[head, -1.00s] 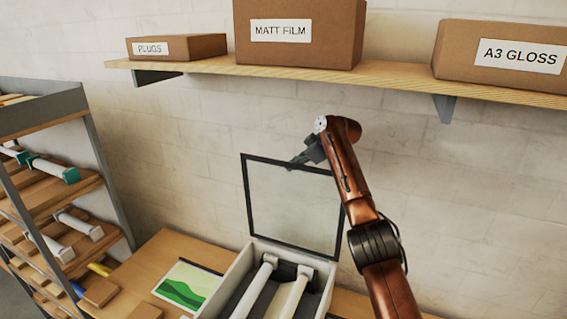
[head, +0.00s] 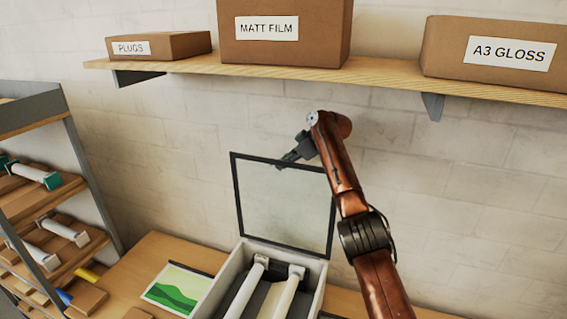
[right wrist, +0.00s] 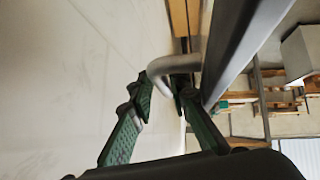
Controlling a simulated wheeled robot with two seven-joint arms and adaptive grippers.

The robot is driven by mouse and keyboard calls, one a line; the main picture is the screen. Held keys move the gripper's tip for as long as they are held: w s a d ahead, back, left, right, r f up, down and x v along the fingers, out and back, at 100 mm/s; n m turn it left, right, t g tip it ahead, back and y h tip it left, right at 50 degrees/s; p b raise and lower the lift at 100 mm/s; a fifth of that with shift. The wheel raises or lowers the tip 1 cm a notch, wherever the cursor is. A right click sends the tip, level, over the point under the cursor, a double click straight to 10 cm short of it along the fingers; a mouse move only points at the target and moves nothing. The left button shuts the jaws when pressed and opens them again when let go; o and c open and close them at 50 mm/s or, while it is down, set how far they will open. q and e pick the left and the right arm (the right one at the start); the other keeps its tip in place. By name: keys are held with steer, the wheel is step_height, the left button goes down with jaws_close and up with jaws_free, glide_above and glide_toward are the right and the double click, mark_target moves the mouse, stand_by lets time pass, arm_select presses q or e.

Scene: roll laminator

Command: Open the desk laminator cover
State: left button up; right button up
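The desk laminator (head: 228,282) stands on the bench with its rollers exposed. Its cover (head: 285,205), a clear pane in a dark frame, stands raised, close to upright, at the laminator's back. My right gripper (head: 281,165) is at the cover's top edge in the head view. In the right wrist view, its two green fingers (right wrist: 160,95) are spread apart, with a pale curved handle (right wrist: 172,66) at and partly between the tips. The cover's dark frame (right wrist: 238,50) runs beside the handle. My left gripper is not in view.
A wooden shelf (head: 390,88) above the arm carries a MATT FILM box (head: 285,50), a PLUGS box (head: 175,46) and an A3 GLOSS box (head: 440,60). A rack (head: 75,150) stands left. A green picture sheet (head: 178,287) lies left of the laminator.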

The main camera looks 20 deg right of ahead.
steer(key=shift+f, duration=0.15)
steer(key=shift+s+d+r, duration=0.15)
steer(key=shift+r, duration=0.2)
steer(key=v, duration=1.1)
steer(key=shift+s, duration=0.15)
